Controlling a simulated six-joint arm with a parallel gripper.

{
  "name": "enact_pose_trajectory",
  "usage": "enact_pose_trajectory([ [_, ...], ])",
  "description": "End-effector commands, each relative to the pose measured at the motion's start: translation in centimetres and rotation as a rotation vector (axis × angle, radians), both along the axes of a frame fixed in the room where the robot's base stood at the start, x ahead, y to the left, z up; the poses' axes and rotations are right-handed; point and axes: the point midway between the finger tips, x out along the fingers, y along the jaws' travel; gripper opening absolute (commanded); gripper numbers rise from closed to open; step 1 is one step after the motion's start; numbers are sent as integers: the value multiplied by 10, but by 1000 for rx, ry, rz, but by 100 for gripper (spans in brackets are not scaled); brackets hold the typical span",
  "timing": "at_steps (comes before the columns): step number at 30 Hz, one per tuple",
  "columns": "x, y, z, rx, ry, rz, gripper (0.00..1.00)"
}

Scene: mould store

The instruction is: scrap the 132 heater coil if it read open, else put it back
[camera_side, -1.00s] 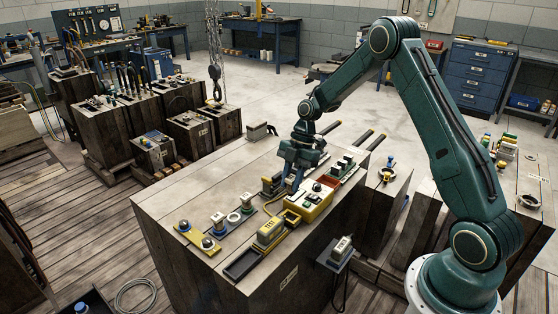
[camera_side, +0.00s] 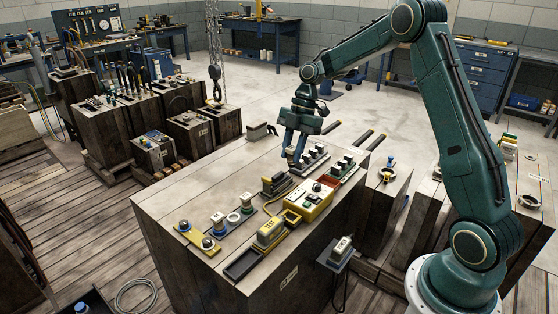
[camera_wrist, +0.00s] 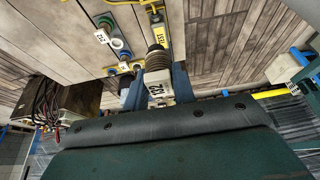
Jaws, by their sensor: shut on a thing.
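The 132 heater coil (camera_wrist: 156,88) is a pale block with a 132 label and a dark ribbed coil. In the wrist view it sits between the fingers of my gripper (camera_wrist: 156,83), which is shut on it. In the side view my gripper (camera_side: 295,158) hangs above the bench beside a rack of white-topped pieces (camera_side: 314,156); the coil cannot be made out there. The yellow tester box (camera_side: 309,203) stands in front, with a green spot on top; its reading is too small to tell. A yellow block marked TEST (camera_wrist: 160,37) shows in the wrist view.
A red tray (camera_side: 330,182) and another rack of pieces (camera_side: 346,168) lie right of my gripper. A dark empty tray (camera_side: 243,265) is at the bench's front edge. A yellow strip (camera_side: 193,240) holds round knobs. The bench's back left is mostly clear.

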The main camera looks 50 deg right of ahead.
Motion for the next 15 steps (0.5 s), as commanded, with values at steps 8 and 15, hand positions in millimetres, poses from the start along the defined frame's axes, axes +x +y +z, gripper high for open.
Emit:
enact_pose_trajectory([
  [8,0,0,0,0,-1,-1,0],
  [15,4,-11,-8,-1,4,-94,0],
])
